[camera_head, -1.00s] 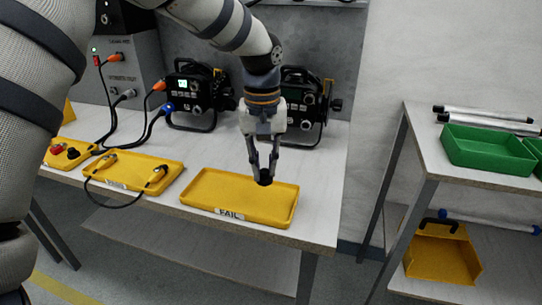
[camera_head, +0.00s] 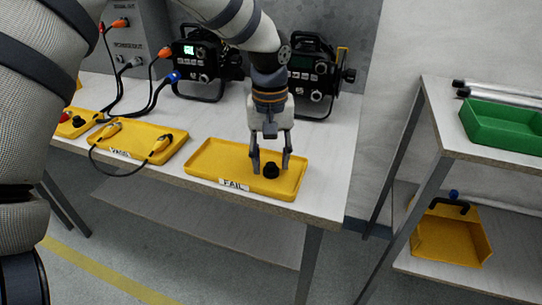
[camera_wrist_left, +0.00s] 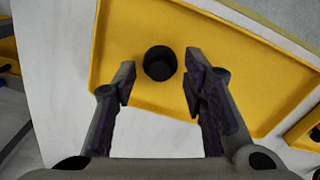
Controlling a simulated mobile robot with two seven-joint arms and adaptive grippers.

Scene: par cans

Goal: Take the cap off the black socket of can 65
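A small black cap (camera_head: 271,170) rests on the floor of the yellow FAIL tray (camera_head: 210,172) near its right end. My left gripper (camera_head: 270,160) is low over the tray, with its fingers spread on either side of the cap. In the left wrist view the cap (camera_wrist_left: 160,63) shows clear gaps to both fingertips of the open gripper (camera_wrist_left: 160,80). Two black par cans stand at the back of the table, the left can (camera_head: 200,62) and the right can (camera_head: 316,78), which is partly behind my arm. My right gripper is out of view.
Left of the FAIL tray is another yellow tray (camera_head: 140,156) with a looped cable (camera_head: 100,165). Cables run from a grey box (camera_head: 138,45) to the left can. A rack on the right holds a green bin (camera_head: 505,130) and a yellow bin (camera_head: 440,245).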

